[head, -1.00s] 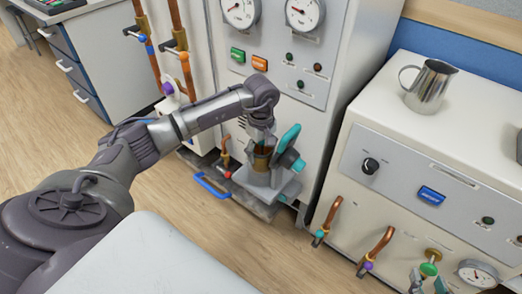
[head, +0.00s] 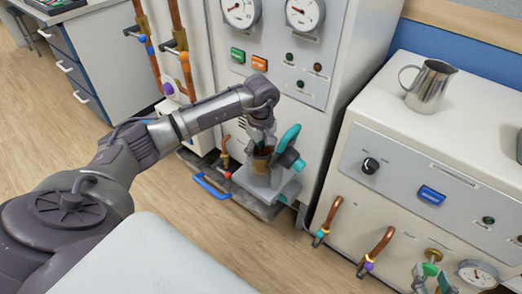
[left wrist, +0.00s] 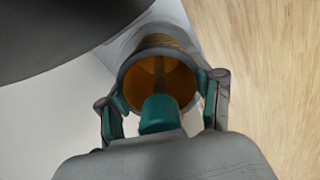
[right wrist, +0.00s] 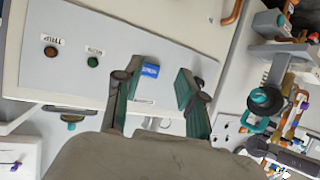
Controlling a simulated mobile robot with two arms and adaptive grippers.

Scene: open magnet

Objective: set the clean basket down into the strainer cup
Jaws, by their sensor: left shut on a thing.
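The clean basket is a small amber-brown cylinder (head: 263,152) under my left gripper (head: 262,133) in the head view. In the left wrist view its round grey rim and amber inside (left wrist: 150,85) show between the fingers of my left gripper (left wrist: 160,100), shut on it at a teal tab (left wrist: 159,115). The grey strainer cup (head: 262,180) is directly below, with a teal lid or handle (head: 289,138) standing up beside it. The basket is at the cup's mouth; its lower end is hidden, so its depth is unclear. My right gripper (right wrist: 155,88) is open and empty.
A tall white gauge panel (head: 320,100) stands right behind the cup. A blue handle (head: 211,187) sits to the cup's left. A white cabinet (head: 430,150) with a steel jug (head: 430,86) and copper pipes is at right. Wooden floor in front is clear.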

